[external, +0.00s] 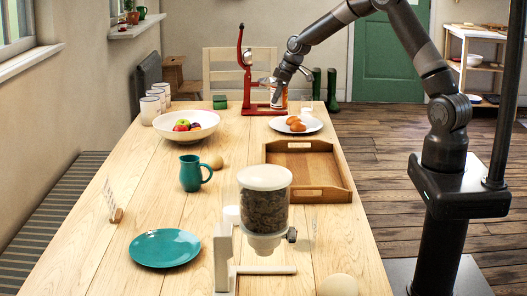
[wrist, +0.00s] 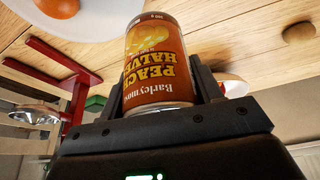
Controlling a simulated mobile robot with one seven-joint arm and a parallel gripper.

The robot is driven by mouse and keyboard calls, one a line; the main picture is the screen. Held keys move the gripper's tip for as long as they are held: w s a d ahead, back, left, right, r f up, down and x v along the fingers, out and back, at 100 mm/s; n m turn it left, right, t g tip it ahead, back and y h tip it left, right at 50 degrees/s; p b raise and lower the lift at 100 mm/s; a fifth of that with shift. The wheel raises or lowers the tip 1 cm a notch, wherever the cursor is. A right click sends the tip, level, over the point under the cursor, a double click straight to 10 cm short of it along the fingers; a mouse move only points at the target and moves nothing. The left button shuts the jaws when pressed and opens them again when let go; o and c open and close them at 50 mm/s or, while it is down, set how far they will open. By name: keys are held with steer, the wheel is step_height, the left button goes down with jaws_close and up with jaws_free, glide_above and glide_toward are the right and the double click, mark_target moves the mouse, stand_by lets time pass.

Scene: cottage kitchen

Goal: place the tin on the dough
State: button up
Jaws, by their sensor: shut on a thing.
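My gripper (external: 279,90) is shut on a tin (wrist: 156,62) with an orange-brown label reading "Peach Halves". The label's writing is upside down in the wrist view, and a finger stands on each side of the tin. In the external view the tin (external: 284,98) is small and partly hidden by my gripper, near the red press at the far end of the table. A pale round lump (external: 338,285) sits at the table's near edge, cut by the frame. A smaller tan lump (external: 215,161) lies beside the teal jug. I cannot tell which is the dough.
A red press (external: 247,95) and a white plate of orange-brown items (external: 310,123) are close to my gripper. A wooden tray (external: 335,180), fruit bowl (external: 205,123), teal jug (external: 191,174), grain dispenser (external: 264,205) and teal plate (external: 165,248) stand nearer. The left-middle tabletop has free room.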

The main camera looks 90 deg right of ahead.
steer(key=w+a+r+n, duration=0.1)
steer(key=w+a, duration=0.5)
steer(key=a, duration=0.5)
steer(key=w+a+n, duration=0.1)
steer(key=w+a, duration=0.4)
steer(key=a, duration=0.6)
steer(key=w+a+r+n+y, duration=0.1)
steer(key=a, duration=1.2)
steer(key=w+a+r+n+y, duration=0.1)
steer(key=w+a+n, duration=0.1)
steer(key=a, duration=1.1)
steer(key=s+a+r+n, duration=0.1)
steer(key=s+a, duration=0.2)
steer(key=a, duration=0.8)
steer(key=s+a+n, duration=0.1)
steer(key=s+a, duration=0.2)
steer(key=a, duration=0.8)
steer(key=n+y, duration=0.1)
steer(key=n, duration=0.1)
glide_above(333, 269)
steer(key=shift+g, duration=0.3)
step_height(333, 269, down, 5)
steer(key=shift+r, duration=0.1)
steer(key=shift+f, duration=1.9)
